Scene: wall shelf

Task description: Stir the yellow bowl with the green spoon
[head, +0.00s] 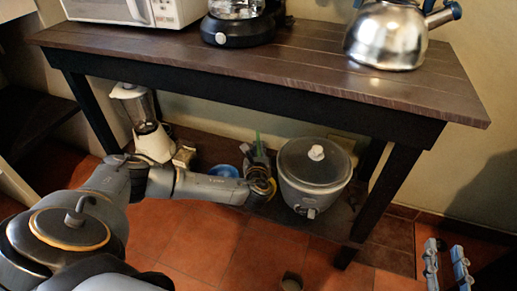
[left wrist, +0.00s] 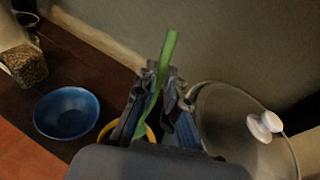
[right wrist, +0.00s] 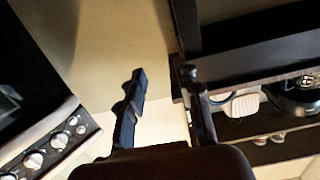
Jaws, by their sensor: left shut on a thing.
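The green spoon (left wrist: 169,52) stands roughly upright between the fingers of my left gripper (left wrist: 156,108), which is shut on it. In the head view, the spoon (head: 258,142) rises above my left gripper (head: 259,160) over the lower shelf. The yellow bowl (left wrist: 150,132) shows only as parts of its rim behind and below the fingers in the left wrist view. Its inside and the spoon's lower end are hidden. My right gripper (head: 445,265) is at the lower right of the head view, away from the shelf. Its fingers are apart and empty in the right wrist view (right wrist: 163,98).
A blue bowl (left wrist: 67,112) sits left of the yellow bowl. A lidded cooker (head: 315,180) stands close on the right. A blender (head: 148,130) is at the left. The wooden upper shelf (head: 290,65) overhangs, carrying a kettle (head: 388,38), coffee maker (head: 233,25) and microwave (head: 140,10).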

